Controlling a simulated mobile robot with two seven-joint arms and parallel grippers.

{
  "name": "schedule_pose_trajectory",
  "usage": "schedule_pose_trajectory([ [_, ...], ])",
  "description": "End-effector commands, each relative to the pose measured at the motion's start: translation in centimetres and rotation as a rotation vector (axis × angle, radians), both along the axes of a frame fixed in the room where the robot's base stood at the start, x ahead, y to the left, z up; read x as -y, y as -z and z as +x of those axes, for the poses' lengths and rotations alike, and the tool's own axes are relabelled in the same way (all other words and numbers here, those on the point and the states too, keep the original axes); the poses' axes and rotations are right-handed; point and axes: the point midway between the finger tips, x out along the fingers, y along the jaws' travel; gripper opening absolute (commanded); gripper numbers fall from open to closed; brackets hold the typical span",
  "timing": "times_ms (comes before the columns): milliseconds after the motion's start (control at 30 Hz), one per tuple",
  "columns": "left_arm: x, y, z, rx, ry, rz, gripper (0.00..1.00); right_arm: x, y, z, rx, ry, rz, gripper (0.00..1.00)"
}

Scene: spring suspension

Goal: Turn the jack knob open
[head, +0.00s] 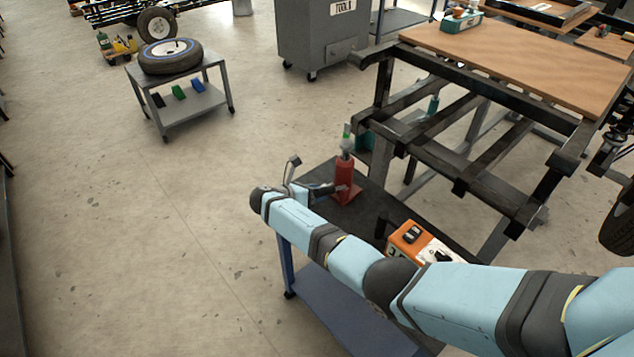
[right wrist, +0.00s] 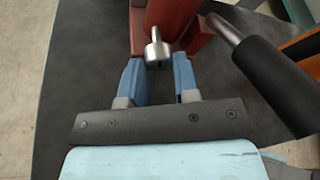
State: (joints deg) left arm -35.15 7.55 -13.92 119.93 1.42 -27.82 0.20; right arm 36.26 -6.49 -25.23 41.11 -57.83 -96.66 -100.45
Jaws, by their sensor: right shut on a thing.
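The red jack (head: 345,180) stands upright on the dark top of a cart. Its lower part shows at the top of the right wrist view (right wrist: 172,18). The silver jack knob (right wrist: 157,48) sticks out from the jack, between the two blue fingers of my right gripper (right wrist: 158,72). The gripper is shut on the knob; the exact contact at the fingertips is hard to see. In the head view my right gripper (head: 338,190) is low against the jack. My left gripper is not in view.
A black-gripped metal rod (right wrist: 268,80) slants close by on the right. An orange box (head: 410,238) sits on the cart top (head: 375,208). A dark metal frame with a wooden board (head: 530,65) stands behind. A small table (head: 200,98) holds a tyre at the left. Open floor lies left.

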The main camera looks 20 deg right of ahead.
Motion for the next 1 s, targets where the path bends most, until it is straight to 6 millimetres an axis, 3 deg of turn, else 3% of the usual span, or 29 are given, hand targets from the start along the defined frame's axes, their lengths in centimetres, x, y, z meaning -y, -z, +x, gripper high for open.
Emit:
schedule_pose_trajectory([
  [300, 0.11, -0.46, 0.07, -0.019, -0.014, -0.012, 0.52, -0.06, -0.03, 0.14, -0.185, 0.000, -0.075, 0.05],
  [667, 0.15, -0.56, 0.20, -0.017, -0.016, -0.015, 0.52, -0.01, 0.02, 0.15, -0.198, 0.000, -0.081, 0.05],
  [700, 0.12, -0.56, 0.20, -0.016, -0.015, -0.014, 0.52, -0.01, 0.02, 0.15, -0.198, 0.000, -0.081, 0.38],
  [767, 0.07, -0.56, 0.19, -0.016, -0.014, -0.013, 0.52, -0.01, 0.02, 0.15, -0.198, 0.000, -0.081, 0.51],
  [1000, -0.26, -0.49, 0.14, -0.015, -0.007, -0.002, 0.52, -0.02, 0.05, 0.12, -0.197, 0.000, -0.079, 0.54],
])
